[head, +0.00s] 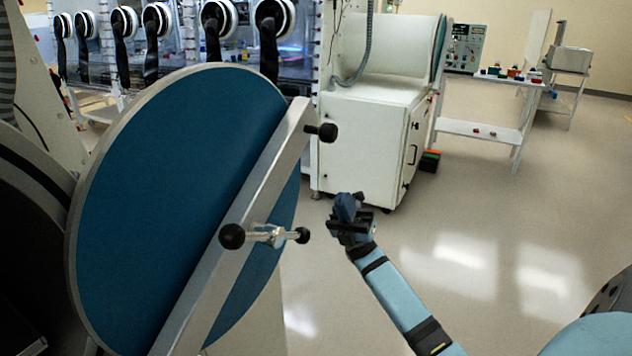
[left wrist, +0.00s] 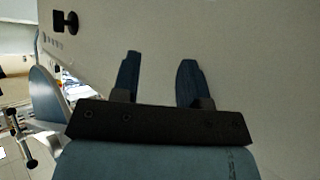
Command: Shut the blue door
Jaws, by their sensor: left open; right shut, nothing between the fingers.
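The blue door (head: 160,190) is a large round disc with a pale rim, standing upright at the left of the head view. A grey bar (head: 265,180) crosses its face diagonally. A metal handle (head: 268,236) with black knobs sits on the bar. Part of the door (left wrist: 43,95) also shows at the left of the left wrist view. My right gripper (head: 345,205) is shut and empty, to the right of the handle and apart from it. My left gripper (left wrist: 160,78) is open and empty in front of a pale panel; the head view does not show it.
A white cabinet (head: 372,140) with a cylindrical chamber (head: 400,45) stands behind my right gripper. Gloveboxes with black gloves (head: 212,40) line the back left. A white table (head: 490,130) stands farther right. The floor at the right is open.

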